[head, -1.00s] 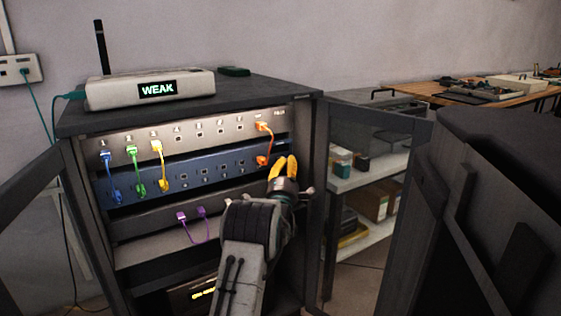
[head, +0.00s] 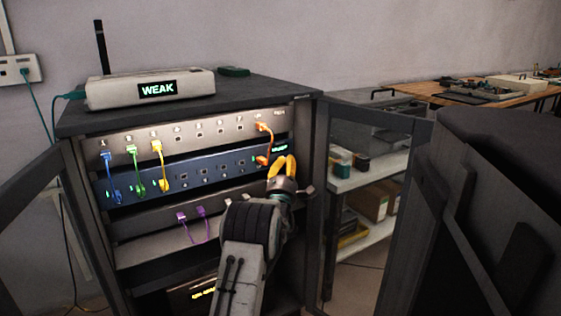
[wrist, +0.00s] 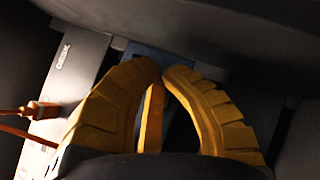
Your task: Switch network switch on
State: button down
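The network switch appears to be the blue panel (head: 215,166) in the rack, below a grey patch panel (head: 190,133). A teal display (head: 281,147) glows at its right end, and small green lights show on its left part. Blue, green, yellow and orange cables join it to the patch panel. My gripper (head: 290,158) is in front of the blue panel's right end, just below the display. In the wrist view its yellow fingertips (wrist: 162,67) meet, or nearly so, with nothing seen between them. They hide the panel's right edge; I cannot tell whether they touch it.
A white router (head: 150,88) reading "WEAK" stands on the rack top. The orange cable (head: 268,145) hangs just left of my gripper. A purple cable (head: 192,230) loops lower down. Open rack doors stand left and right (head: 407,190). Shelves (head: 362,170) lie beyond the right one.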

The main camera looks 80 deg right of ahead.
jog(key=shift+a, duration=0.1)
jog(key=shift+s+a, duration=0.4)
jog(key=shift+a, duration=0.1)
dwell(1.0)
